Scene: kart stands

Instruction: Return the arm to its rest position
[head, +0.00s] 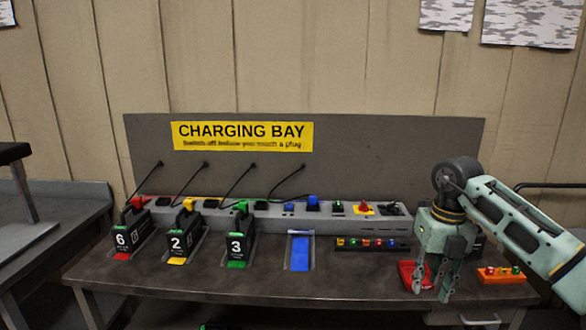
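My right arm (525,225) comes in from the right edge and bends down at a dark joint. My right gripper (433,288) hangs fingers down over the right part of the bench (330,282). Its fingers are apart, with nothing seen between them. A red tray (407,272) shows behind the fingers and is partly hidden by them. I cannot tell how high the fingertips are above the bench. My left gripper is not in view.
A small multicoloured rack (366,244) is left of the gripper. An orange block (500,274) is to its right.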

